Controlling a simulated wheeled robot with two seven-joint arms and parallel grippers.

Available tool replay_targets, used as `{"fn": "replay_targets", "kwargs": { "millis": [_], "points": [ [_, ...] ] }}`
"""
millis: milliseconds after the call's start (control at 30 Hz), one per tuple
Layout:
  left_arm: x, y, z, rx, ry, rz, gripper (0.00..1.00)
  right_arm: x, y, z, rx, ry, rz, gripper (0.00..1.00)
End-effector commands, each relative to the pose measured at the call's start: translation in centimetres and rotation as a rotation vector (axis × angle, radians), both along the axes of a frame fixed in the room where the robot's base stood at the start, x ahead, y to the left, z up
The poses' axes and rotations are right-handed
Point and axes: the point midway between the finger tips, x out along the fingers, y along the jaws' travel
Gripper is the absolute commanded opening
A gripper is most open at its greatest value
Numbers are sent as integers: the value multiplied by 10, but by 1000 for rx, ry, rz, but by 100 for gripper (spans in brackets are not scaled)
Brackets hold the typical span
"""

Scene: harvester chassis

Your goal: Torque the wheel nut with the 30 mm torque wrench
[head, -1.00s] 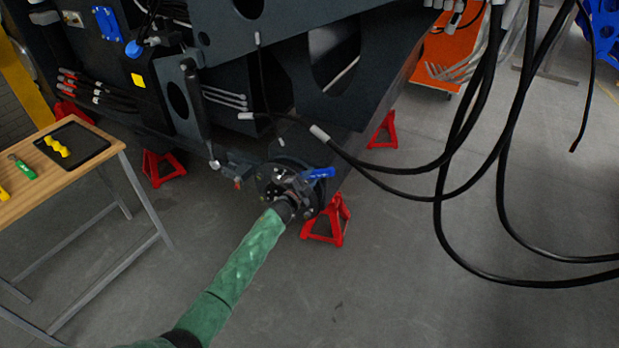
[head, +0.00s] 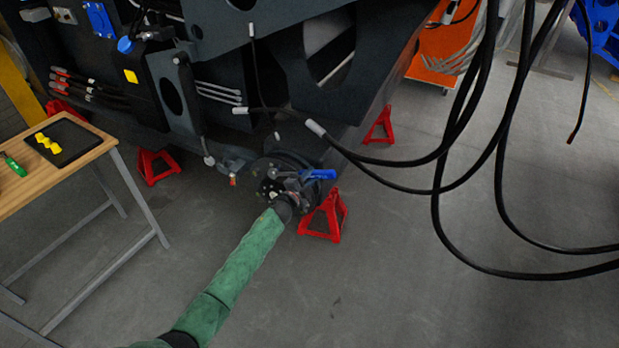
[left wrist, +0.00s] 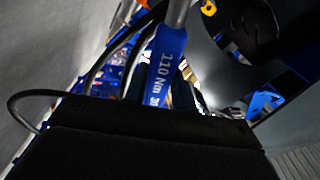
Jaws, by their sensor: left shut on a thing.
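The torque wrench has a blue handle (head: 318,174) that sticks out to the right of the wheel hub (head: 268,168) in the head view. In the left wrist view the blue handle (left wrist: 165,68) reads "110 Nm" with a partly hidden number after it, and a metal shaft rises above it. My left gripper (head: 288,190), on the green-sleeved arm, is at the front of the hub and shut on the wrench. The gripper hides part of the hub face. I cannot tell the wheel nut apart, or whether the wrench head sits on it. My right gripper is not in view.
Red jack stands (head: 322,218) stand under the dark chassis (head: 345,60). Black hoses (head: 437,190) hang at the right. A wooden table (head: 60,180) at the left holds a black tray (head: 84,150) with yellow pieces and a green-handled tool (head: 13,166). The front floor is clear.

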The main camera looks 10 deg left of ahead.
Motion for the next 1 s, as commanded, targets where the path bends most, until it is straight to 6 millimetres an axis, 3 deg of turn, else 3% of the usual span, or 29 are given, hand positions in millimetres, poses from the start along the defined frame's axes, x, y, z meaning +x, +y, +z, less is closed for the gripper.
{"fn": "replay_targets", "kwargs": {
  "millis": [500,1000],
  "points": [
    [-2,-7,-25,119,-45,0,0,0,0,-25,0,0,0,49],
    [-3,-9,-29,146,-53,-1,0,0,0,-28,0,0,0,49]
  ]
}}
